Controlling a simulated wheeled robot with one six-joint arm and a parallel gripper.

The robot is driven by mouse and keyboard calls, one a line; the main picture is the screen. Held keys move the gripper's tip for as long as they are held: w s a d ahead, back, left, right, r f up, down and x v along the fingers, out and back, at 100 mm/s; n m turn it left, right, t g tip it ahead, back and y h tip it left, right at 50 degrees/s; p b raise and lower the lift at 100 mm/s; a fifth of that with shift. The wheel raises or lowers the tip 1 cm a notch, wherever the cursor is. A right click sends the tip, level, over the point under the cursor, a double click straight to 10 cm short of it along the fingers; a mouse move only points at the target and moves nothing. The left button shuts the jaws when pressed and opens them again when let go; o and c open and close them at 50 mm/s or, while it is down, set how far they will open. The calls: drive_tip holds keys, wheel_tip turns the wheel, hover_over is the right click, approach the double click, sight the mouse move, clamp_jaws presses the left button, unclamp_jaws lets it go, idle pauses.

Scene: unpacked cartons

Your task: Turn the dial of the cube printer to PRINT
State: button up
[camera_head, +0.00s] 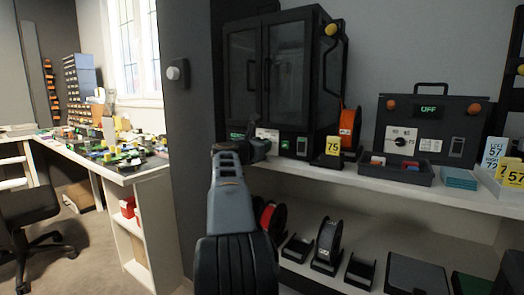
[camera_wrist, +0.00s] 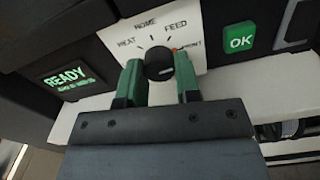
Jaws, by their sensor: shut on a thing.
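The cube printer (camera_head: 270,75) is a tall black cabinet with glass doors on the shelf in the head view. Its white dial panel (camera_wrist: 185,22) in the wrist view reads HEAT, HOME, FEED and PRINT in an arc. The round black dial (camera_wrist: 158,64) sits below these words, between the green fingers of my gripper (camera_wrist: 159,83), which is shut on it. An orange spot shows beside PRINT. I cannot clearly tell which word the dial points to. A green READY display (camera_wrist: 68,78) is left of the panel; a green OK button (camera_wrist: 239,38) is right.
A yellow 75 tag (camera_head: 332,146) and an orange spool (camera_head: 349,126) stand right of the printer. Further right are a tray (camera_head: 395,173) and a black case (camera_head: 430,125) showing OFF. A cluttered desk (camera_head: 125,172) is at left.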

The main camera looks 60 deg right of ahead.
drive_tip(key=shift+m+b, duration=0.3)
drive_tip(key=shift+m, duration=0.5)
drive_tip(key=o, duration=0.9)
drive_tip(key=shift+a, duration=0.1)
drive_tip(key=a+p, duration=0.1)
drive_tip(key=a, duration=1.2)
drive_tip(key=shift+a, duration=0.3)
